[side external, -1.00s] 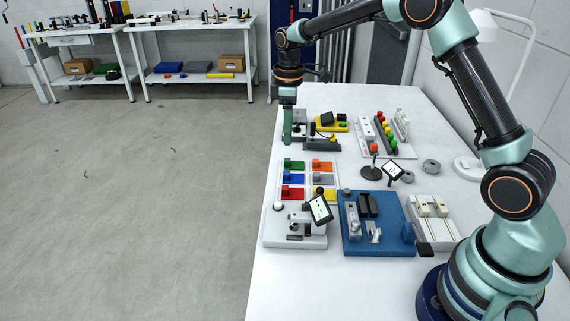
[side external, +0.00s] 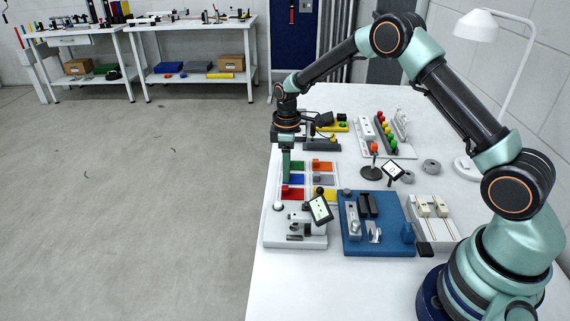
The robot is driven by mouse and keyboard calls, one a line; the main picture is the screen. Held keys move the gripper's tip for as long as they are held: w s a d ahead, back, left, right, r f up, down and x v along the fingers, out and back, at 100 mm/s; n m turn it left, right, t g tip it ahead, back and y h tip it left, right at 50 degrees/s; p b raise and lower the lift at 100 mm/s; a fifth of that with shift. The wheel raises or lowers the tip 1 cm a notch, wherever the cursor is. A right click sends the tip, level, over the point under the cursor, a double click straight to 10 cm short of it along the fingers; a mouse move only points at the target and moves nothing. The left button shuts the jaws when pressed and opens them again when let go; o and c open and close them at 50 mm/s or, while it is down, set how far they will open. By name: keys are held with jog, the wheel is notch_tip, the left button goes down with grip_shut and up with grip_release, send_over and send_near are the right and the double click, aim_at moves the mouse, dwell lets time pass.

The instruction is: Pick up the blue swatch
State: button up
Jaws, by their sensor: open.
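The blue swatch (side external: 297,179) lies in the middle of the left column of a swatch board, between a green swatch (side external: 297,166) and a red swatch (side external: 293,193). My gripper (side external: 286,178) points straight down over this left column. Its green fingers overlap the left part of the blue swatch in the view and partly hide the green one. The fingers appear open, seen edge-on, with nothing visible between them. I cannot tell whether the tips touch the blue swatch or stay above it.
Orange (side external: 322,165), grey (side external: 323,180) and yellow (side external: 328,194) swatches fill the right column. A white fixture with a small screen (side external: 320,210) stands in front of the board. A blue tray (side external: 377,247) sits to the right. The table's left edge is close to the board.

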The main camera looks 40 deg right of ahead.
jog(key=shift+f, duration=0.5)
grip_shut()
jog(key=shift+r, duration=0.2)
